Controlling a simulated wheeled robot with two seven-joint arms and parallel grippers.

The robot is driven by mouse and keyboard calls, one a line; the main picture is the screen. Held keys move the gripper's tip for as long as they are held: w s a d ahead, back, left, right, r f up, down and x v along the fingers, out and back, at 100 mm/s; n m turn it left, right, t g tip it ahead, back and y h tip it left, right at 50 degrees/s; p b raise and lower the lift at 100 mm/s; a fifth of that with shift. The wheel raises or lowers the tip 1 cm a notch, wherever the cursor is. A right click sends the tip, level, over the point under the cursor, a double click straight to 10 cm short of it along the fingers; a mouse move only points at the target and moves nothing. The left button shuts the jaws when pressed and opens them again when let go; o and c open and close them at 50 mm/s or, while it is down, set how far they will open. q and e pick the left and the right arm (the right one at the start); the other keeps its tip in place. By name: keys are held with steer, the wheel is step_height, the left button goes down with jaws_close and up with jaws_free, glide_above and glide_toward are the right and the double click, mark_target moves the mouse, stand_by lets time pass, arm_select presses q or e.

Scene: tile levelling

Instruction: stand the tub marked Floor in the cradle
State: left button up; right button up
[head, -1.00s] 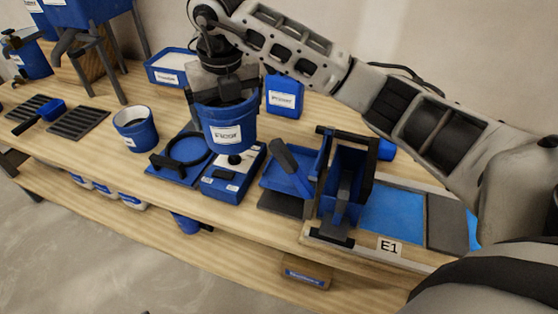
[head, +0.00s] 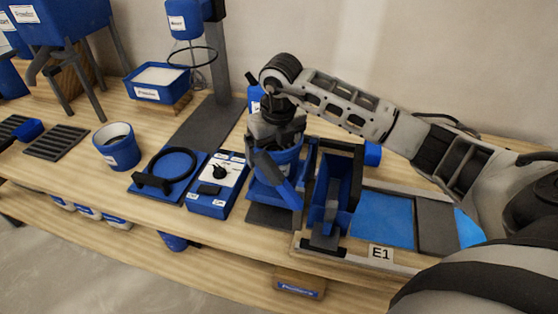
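My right gripper (head: 275,128) is shut on the blue tub marked Floor (head: 289,160), with the arm coming in from the right. The tub appears upright and is partly hidden by the gripper and by a blue-handled tool in front of it. Its label is not readable now. I cannot tell whether the tub touches the blue stand below it. A blue base with a black ring and a black clamp (head: 168,176), which looks like the cradle, is empty on the bench to the left. My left gripper is not in view.
A blue control box with a black knob (head: 218,186) stands between the ring base and the tool stand. A mixer column (head: 215,65) with a whisk rises behind. An open blue bucket (head: 117,148) and a white-filled tray (head: 158,82) stand left. Tile boards (head: 385,218) lie right.

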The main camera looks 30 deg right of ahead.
steer(key=shift+d+f, duration=0.25)
steer(key=shift+d, duration=0.05)
steer(key=shift+d+f, duration=0.15)
steer(key=shift+f, duration=0.75)
steer(key=shift+d+f, duration=0.1)
steer(key=shift+f, duration=0.75)
steer(key=shift+f, duration=0.2)
steer(key=o, duration=1.3)
steer(key=shift+s, duration=0.1)
steer(key=shift+r, duration=0.2)
steer(key=r, duration=0.4)
steer(key=s+r, duration=0.1)
steer(key=r, duration=0.6)
steer(key=shift+s+a+r, duration=0.1)
steer(key=shift+s+r, duration=0.25)
steer(key=shift+s, duration=0.05)
